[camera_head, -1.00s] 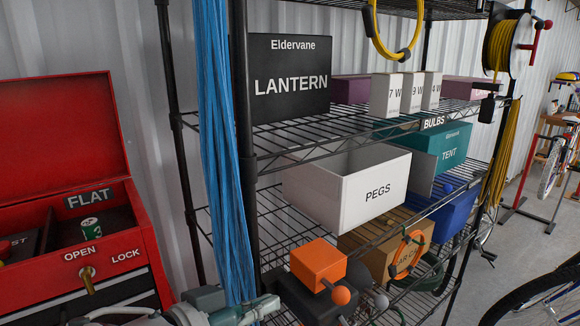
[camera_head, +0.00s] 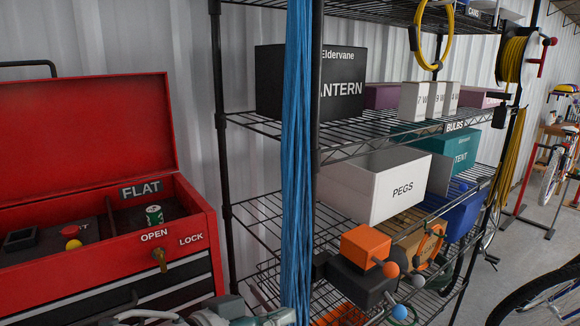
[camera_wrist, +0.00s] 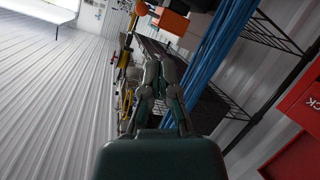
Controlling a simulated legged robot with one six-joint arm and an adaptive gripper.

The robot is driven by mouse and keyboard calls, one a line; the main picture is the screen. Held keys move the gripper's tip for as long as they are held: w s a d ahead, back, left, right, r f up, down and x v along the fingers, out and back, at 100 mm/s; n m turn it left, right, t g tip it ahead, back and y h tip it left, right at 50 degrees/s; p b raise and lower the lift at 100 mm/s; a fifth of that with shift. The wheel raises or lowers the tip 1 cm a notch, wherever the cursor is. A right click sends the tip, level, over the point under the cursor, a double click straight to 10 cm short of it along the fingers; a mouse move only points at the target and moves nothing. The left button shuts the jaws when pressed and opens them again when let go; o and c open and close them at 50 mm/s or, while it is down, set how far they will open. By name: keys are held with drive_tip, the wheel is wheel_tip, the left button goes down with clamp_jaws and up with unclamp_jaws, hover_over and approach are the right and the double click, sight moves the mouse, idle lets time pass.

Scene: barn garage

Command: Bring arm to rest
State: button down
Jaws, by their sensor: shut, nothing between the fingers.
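My gripper (camera_wrist: 158,62) shows in the wrist view, its fingers closed together with nothing held. It points along the side of the shelf unit, and no object touches its fingertips. Part of my arm (camera_head: 245,317) shows at the bottom edge of the head view, low in front of the red tool chest and the shelves. The rest of the arm is cut off by the frame.
A red tool chest (camera_head: 85,278) with an open lid stands at left. A wire shelf unit (camera_head: 340,145) holds boxes, including a white PEGS box (camera_head: 400,190). Blue cords (camera_head: 297,170) hang at its front. A bike wheel (camera_head: 535,300) is at lower right.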

drive_tip(key=s+d+f+n+g+y, duration=0.2)
drive_tip(key=d+f+y, duration=0.3)
drive_tip(key=d, duration=0.4)
drive_tip(key=s+d+f+n+g+y, duration=0.1)
drive_tip(key=d+f+g+y, duration=0.1)
drive_tip(key=d+f+y, duration=0.3)
drive_tip(key=d+f, duration=0.2)
drive_tip(key=d, duration=0.2)
drive_tip(key=shift+s+n, duration=0.4)
drive_tip(key=shift+d, duration=0.15)
drive_tip(key=shift+d, duration=0.3)
drive_tip(key=shift+a, duration=0.25)
drive_tip(key=shift+d, duration=0.1)
